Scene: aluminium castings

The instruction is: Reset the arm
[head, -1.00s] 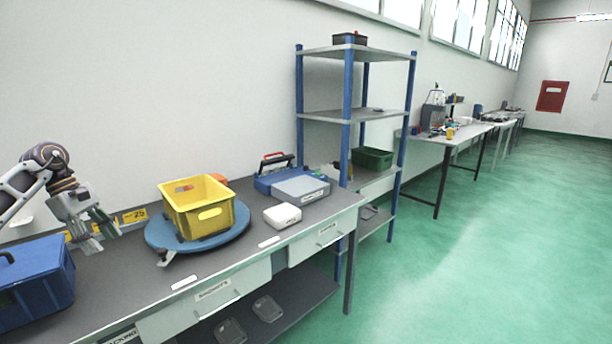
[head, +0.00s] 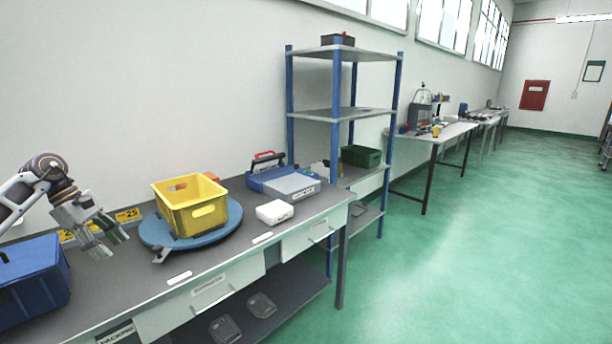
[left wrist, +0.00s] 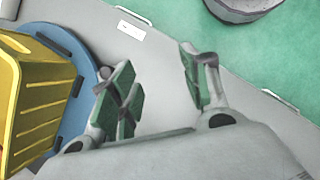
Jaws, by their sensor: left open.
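My left gripper (head: 110,242) hangs over the left part of the workbench (head: 112,283), fingers pointing down. It is open and nothing is between its fingers. In the left wrist view its two green-padded fingers (left wrist: 160,95) are spread apart over the grey bench top. The yellow bin (head: 192,208) stands on the blue round turntable (head: 232,222), to the right of the gripper and apart from it. The bin also shows at the left edge of the left wrist view (left wrist: 40,95). My right gripper is not in view.
A blue box (head: 35,280) stands at the bench's left end, close to the gripper. A white box (head: 275,211) and a blue-grey case (head: 290,187) lie right of the turntable. A blue-post shelf (head: 335,150) stands beyond. The green floor at right is open.

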